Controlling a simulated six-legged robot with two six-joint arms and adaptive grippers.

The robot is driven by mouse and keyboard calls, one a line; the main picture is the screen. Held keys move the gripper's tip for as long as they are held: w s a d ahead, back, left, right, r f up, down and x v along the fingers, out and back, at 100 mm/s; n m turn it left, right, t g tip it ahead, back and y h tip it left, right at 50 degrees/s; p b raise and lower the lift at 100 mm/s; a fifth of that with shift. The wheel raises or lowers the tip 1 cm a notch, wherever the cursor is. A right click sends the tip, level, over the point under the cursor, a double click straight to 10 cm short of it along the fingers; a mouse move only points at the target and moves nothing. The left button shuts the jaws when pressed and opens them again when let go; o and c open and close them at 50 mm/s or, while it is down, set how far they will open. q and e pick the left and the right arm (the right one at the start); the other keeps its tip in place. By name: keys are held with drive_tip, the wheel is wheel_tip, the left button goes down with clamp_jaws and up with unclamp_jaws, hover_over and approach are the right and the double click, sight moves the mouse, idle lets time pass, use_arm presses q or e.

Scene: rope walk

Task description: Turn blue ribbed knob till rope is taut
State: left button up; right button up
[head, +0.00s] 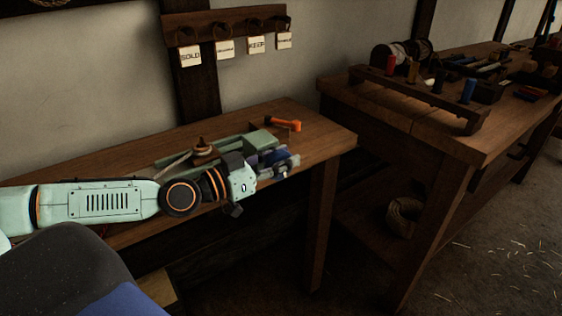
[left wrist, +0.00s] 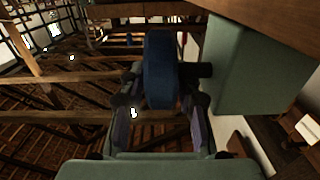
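The blue ribbed knob (left wrist: 160,68) is edge-on in the left wrist view, on a short dark shaft from a green block (left wrist: 258,65). My left gripper (left wrist: 162,88) has one finger on each side of the knob. The fingers look spread wider than the knob, though contact at the tips is hard to make out. In the head view my left gripper (head: 278,164) is at the right end of the green device (head: 262,140) on the bench and mostly hides the knob. My right gripper is out of view.
The wooden bench (head: 315,122) has an orange-handled tool (head: 285,124) behind the device. A second bench (head: 480,148) with colored spools is to the right. Tags hang on the wall rack (head: 222,26).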

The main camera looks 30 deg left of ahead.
use_arm(q)
drive_tip(key=shift+s+a+r, duration=0.1)
drive_tip(key=shift+s, duration=0.05)
drive_tip(key=shift+c, duration=0.9)
clamp_jaws()
